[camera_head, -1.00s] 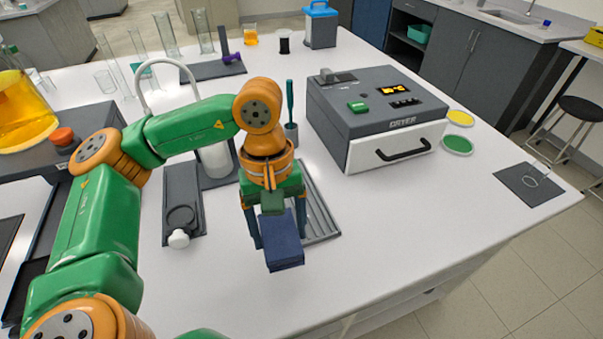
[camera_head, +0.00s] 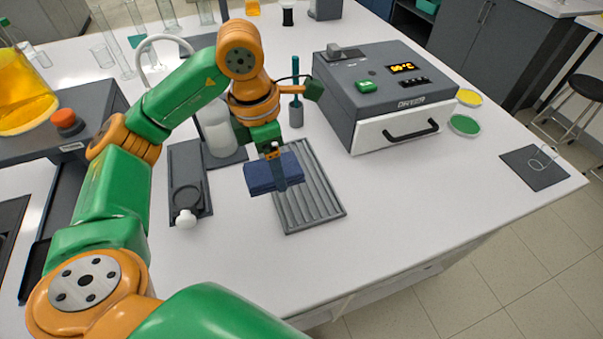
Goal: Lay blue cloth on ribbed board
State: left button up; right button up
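My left gripper (camera_head: 279,176) is shut on a folded dark blue cloth (camera_head: 260,180), with one finger in front of it. The cloth is a thick, roughly rectangular pad held crosswise. It appears over the left part of the ribbed board (camera_head: 315,198) and sticks out past its left edge; I cannot tell whether it touches the board. The board is a grey grooved tray lying flat on the white bench, with its right and front parts bare. My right gripper is not in view.
A grey dryer (camera_head: 385,100) with a closed white drawer stands right of the board. A dark tray (camera_head: 188,165) with a ring and white knob lies to the left. A holder with a teal-handled tool (camera_head: 295,95) stands behind.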

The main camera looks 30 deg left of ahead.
pick_arm(q)
jog(key=p, duration=0.2)
send_over(305, 187)
jog(key=s, duration=0.1)
jog(key=f, duration=0.6)
jog(key=shift+a, duration=0.2)
jog(key=f, duration=0.1)
jog(key=f+p, duration=0.2)
jog(key=shift+w+d+f, duration=0.1)
jog(key=shift+w+f, duration=0.15)
jog(key=shift+w, duration=0.05)
jog(key=shift+f, duration=0.5)
jog(key=o, duration=1.3)
jog(key=shift+o, duration=0.2)
jog(key=shift+r, duration=0.35)
jog(key=shift+w+r, duration=0.1)
jog(key=shift+r, duration=0.2)
notch_tip(305, 187, up, 11)
jog(key=s+b, duration=0.1)
jog(key=b, duration=0.2)
jog(key=shift+a, duration=0.4)
